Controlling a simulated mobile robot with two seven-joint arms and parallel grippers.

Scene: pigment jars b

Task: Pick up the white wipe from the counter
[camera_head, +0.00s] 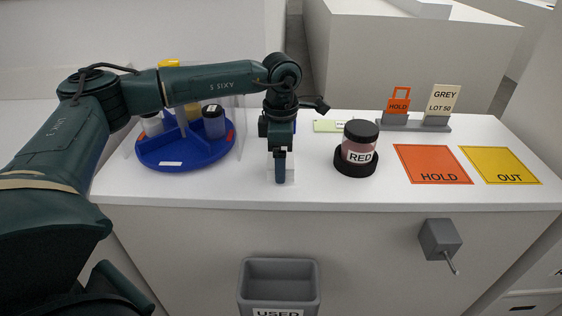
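The white wipe (290,174) lies on the white counter near its front edge, mostly hidden behind my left gripper. Only a pale patch of it shows on both sides of the fingers. My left gripper (280,179) points straight down over the wipe, its fingertips at or close to the counter. I see the fingers edge-on, one in front of the other, so their gap does not show. Whether they touch the wipe cannot be told. My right gripper is not in view.
A blue divided round tray (190,160) with jars stands left. A RED jar (359,150) in a black holder stands right, near orange HOLD (433,164) and yellow OUT (500,165) mats. A grey USED bin (279,284) is below the counter's front edge.

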